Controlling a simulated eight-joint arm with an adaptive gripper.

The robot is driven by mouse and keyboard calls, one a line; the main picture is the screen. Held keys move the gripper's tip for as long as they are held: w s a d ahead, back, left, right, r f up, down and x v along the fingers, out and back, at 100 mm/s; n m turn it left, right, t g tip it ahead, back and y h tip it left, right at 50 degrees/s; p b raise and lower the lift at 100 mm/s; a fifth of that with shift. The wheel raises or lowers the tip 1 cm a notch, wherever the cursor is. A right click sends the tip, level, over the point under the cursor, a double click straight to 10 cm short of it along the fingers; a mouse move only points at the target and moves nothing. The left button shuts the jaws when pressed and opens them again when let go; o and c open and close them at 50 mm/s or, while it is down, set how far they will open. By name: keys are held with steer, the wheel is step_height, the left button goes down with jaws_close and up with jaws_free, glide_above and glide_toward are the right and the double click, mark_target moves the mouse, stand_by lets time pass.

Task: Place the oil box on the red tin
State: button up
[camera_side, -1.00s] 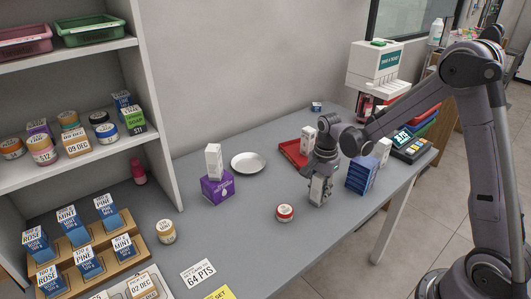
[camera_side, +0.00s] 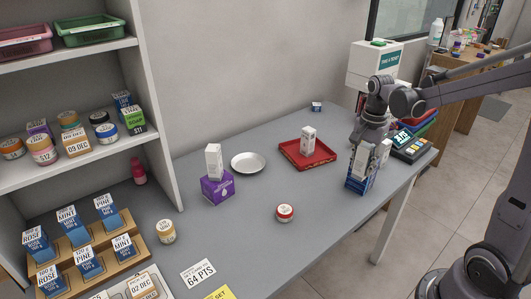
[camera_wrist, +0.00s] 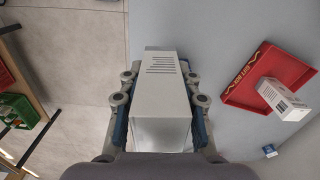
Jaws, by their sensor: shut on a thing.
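My gripper (camera_side: 371,138) is at the right part of the counter, pointing down. It is shut on a white box (camera_wrist: 160,80) with dark printed lines. The box shows between the two fingers in the wrist view; its name cannot be read, so I cannot tell for sure that it is the oil box. The red tin (camera_side: 285,213), a small round tin with a pale label, stands alone on the counter, left of and nearer than my gripper.
A red tray (camera_side: 295,163) holds an upright white box (camera_side: 308,141). A white plate (camera_side: 249,162) and a purple box (camera_side: 215,187) with a white box (camera_side: 213,160) on it stand further left. A payment terminal (camera_side: 408,148) is at the right. The counter around the red tin is clear.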

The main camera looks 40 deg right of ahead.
steer(key=shift+w+a+r, duration=0.1)
steer(key=shift+a+r, duration=0.2)
steer(key=w+a+r+m, duration=0.1)
steer(key=w+a+r, duration=0.25)
steer(key=a, duration=0.55)
glide_above(285, 209)
steer(key=f, duration=0.6)
steer(key=shift+d+f, duration=0.2)
steer(key=shift+f, duration=0.2)
steer(key=shift+a+f, duration=0.25)
steer(key=shift+f, duration=1.95)
steer(key=o, duration=1.1)
steer(key=shift+f, duration=0.1)
steer(key=shift+o, duration=0.2)
